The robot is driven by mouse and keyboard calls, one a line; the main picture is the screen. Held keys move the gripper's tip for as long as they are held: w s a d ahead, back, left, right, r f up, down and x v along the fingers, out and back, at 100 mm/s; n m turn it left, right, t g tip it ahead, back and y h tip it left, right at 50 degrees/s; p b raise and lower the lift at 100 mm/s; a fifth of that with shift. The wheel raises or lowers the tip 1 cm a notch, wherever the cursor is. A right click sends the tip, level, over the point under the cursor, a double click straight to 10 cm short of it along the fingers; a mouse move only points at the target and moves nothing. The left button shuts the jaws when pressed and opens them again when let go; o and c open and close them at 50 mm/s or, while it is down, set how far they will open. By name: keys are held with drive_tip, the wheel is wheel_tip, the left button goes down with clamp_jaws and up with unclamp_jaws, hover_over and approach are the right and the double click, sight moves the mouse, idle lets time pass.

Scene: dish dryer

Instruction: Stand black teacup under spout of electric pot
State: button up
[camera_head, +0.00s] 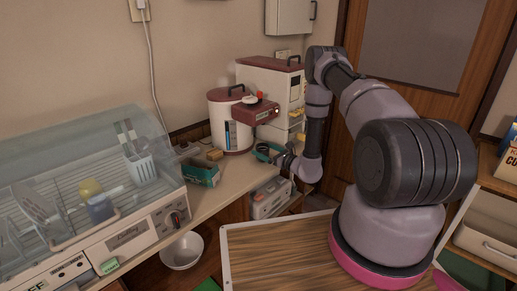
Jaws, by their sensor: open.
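The electric pot (228,128), white with a dark red lid and a handle, stands at the far end of the counter. Its dark red spout head (256,110) juts out to the right. A small dark cup (266,152), which looks like the black teacup, is below and slightly right of the spout head, at the counter's right edge. My gripper (281,160) is open just right of the cup, at about its height. The fingers are small and dark here, so I cannot tell whether they touch the cup or whether it rests on the counter.
A green box (203,174) and a small brown block (214,154) are on the counter left of the pot. The dish dryer (125,240) fills the near left. A white bowl (182,251) is below the counter edge. A white appliance (270,77) stands behind the pot.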

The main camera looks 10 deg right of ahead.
sight(268, 152)
drive_tip(key=v, duration=0.8)
